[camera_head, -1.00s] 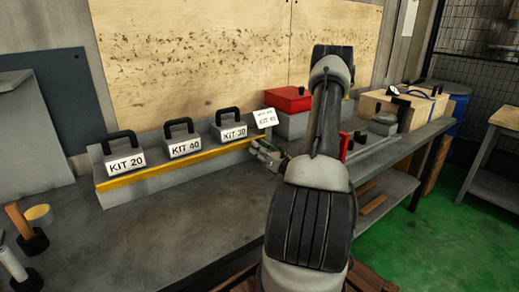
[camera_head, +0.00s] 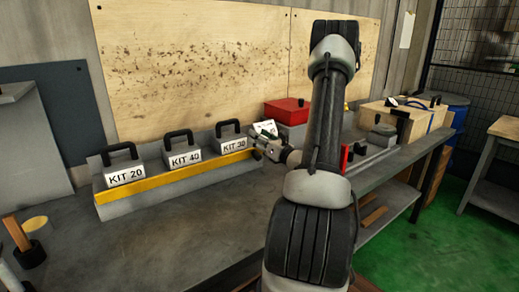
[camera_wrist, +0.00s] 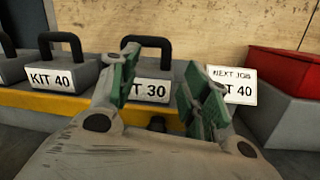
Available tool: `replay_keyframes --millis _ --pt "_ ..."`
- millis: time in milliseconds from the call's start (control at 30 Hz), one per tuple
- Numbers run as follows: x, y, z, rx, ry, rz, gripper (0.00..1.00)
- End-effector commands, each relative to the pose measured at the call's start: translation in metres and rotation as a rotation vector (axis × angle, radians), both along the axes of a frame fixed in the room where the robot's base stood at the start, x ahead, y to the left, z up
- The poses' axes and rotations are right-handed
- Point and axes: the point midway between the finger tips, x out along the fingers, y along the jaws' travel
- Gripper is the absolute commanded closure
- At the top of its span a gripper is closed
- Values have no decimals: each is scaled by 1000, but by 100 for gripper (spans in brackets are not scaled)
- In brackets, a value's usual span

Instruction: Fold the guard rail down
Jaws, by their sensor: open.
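The yellow guard rail (camera_head: 165,180) runs along the front of the grey kit shelf, below the kits' label faces. It also shows in the wrist view (camera_wrist: 40,98), passing behind my gripper. My gripper (camera_head: 262,147) is at the right end of the rail, by KIT 30 (camera_head: 234,144). In the wrist view my gripper (camera_wrist: 161,65) has its two green-padded fingers spread apart with nothing held between them. The fingers partly cover the KIT 30 label and the NEXT JOB KIT 40 sign (camera_wrist: 232,78). Contact with the rail cannot be told.
KIT 20 (camera_head: 124,174) and KIT 40 (camera_head: 185,157) stand left of KIT 30, each with a black handle. A red box (camera_head: 288,108) and a wooden crate (camera_head: 420,110) stand to the right. The bench top (camera_head: 150,245) before the shelf is mostly clear.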

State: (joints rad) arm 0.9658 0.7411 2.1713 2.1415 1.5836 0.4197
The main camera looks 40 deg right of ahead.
Motion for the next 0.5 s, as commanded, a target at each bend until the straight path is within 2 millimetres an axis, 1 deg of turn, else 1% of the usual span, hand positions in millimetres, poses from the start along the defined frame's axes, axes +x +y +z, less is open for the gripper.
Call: replay_keyframes --millis 100,367,467,500 --pt "0 0 5 0 0 0 53" --pt "-1 -2 5 0 0 -4 53" --pt "-10 -14 26 -37 -18 -24 53" --pt "-17 -16 33 -61 0 -18 53"
